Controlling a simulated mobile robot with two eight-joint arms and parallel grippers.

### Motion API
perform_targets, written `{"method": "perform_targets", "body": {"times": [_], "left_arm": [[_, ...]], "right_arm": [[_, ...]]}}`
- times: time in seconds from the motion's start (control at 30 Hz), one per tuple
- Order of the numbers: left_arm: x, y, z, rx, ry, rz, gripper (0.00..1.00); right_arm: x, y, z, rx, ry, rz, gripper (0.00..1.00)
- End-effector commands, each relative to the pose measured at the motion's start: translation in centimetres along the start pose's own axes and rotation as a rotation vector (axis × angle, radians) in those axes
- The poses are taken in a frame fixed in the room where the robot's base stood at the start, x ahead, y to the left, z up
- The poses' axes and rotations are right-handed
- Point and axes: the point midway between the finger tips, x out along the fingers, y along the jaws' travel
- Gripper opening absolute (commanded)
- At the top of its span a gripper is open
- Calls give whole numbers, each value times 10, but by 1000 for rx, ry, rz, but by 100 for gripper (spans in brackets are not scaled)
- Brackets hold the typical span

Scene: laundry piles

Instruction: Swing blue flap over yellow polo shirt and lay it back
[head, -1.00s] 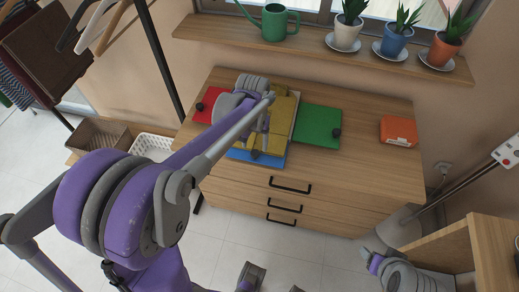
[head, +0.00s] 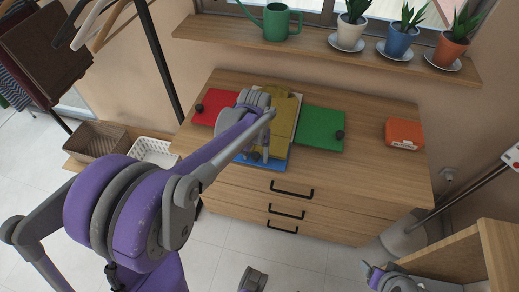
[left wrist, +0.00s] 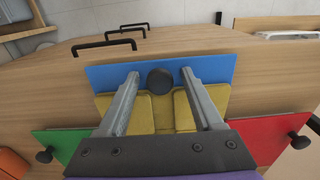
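The yellow polo shirt (head: 283,117) lies folded on the folding board on the dresser top; my left arm hides part of it. The blue flap (head: 272,162) lies flat at the board's front edge, partly hidden by the arm. In the left wrist view the blue flap (left wrist: 105,77) carries a round black knob (left wrist: 160,79), with the yellow shirt (left wrist: 150,113) beside it. My left gripper (left wrist: 160,77) is open, its fingers on either side of the knob with gaps. Part of my right arm (head: 392,280) shows at the lower right; its fingers are unclear.
The red flap (head: 213,107) and green flap (head: 318,130) lie spread at the sides, each with a black knob. An orange box (head: 404,133) sits at the dresser's right. Potted plants and a green watering can (head: 276,21) stand on the sill. Baskets (head: 98,142) are left.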

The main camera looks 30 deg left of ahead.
Motion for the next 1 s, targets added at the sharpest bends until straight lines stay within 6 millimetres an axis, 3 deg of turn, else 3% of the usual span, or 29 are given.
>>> {"method": "perform_targets", "body": {"times": [0.07,0.1,0.13,0.17,1.0], "left_arm": [[-2,1,1,1,-24,2,47],[-6,1,-1,1,-36,2,38],[-9,1,-2,1,-47,2,21],[-13,1,-4,1,-57,2,20],[-44,1,-23,1,-182,2,20]], "right_arm": [[-3,0,-2,0,1,0,69],[-5,0,-3,0,2,0,69],[-7,0,-4,0,2,0,69],[-9,0,-5,0,3,0,69],[-23,0,-14,0,9,0,69]]}}
